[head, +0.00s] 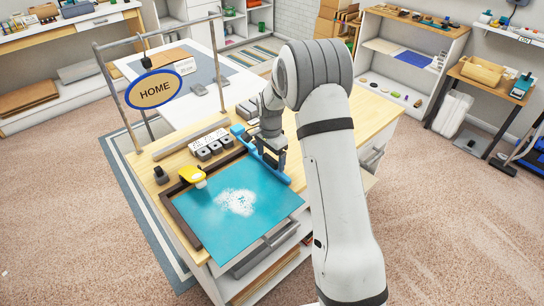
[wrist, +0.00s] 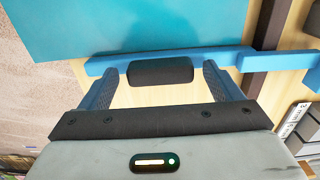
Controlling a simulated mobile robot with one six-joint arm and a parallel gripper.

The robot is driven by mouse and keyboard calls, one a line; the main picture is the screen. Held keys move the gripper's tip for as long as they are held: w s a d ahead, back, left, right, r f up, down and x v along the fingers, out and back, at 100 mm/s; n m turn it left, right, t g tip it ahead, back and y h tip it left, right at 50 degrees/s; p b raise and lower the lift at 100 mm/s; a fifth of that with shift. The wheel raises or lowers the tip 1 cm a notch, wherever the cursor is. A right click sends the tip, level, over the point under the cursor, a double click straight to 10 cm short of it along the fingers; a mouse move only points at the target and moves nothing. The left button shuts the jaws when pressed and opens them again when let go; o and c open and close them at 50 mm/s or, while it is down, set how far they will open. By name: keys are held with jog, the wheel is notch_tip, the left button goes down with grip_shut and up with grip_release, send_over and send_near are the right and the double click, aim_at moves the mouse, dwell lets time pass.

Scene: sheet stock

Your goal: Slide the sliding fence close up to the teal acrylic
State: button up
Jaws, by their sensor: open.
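The teal acrylic (head: 205,222) is a flat sheet on the wooden bench top, with a pale dusty patch in its middle. It also shows at the top of the wrist view (wrist: 130,22). The sliding fence is a blue bar (head: 281,178) along the sheet's right side; in the wrist view its bar (wrist: 205,58) runs beside the sheet's edge. Any gap between them is too small to tell. My gripper (head: 270,158) is over the fence. In the wrist view my gripper (wrist: 162,75) is open, its fingers either side of the fence's dark grip (wrist: 160,71).
A dark brown rail (head: 182,222) borders the sheet, and a yellow tool (head: 191,175) lies at its corner. Dark blocks (head: 208,150) stand behind. Bare wood lies right of the fence.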

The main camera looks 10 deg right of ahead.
notch_tip(320, 180, up, 8)
jog(key=shift+f+b, duration=0.1)
jog(key=shift+b, duration=0.6)
jog(key=s+d+r+n+t, duration=0.1)
jog(key=s+r+n, duration=0.2)
jog(key=s+r, duration=0.4)
jog(key=s+d+r+n+t, duration=0.1)
jog(key=s+r+n, duration=0.2)
jog(key=s+r, duration=0.5)
jog(key=s+f+n, duration=0.1)
jog(key=s+n, duration=0.1)
jog(key=s, duration=0.7)
jog(key=s+d+f+n+t, duration=0.1)
jog(key=s+n, duration=0.2)
jog(key=s, duration=0.6)
jog(key=shift+s+d+f+n, duration=0.15)
jog(key=shift+s+f+n, duration=0.1)
jog(key=shift+n, duration=0.05)
jog(key=shift+d, duration=0.1)
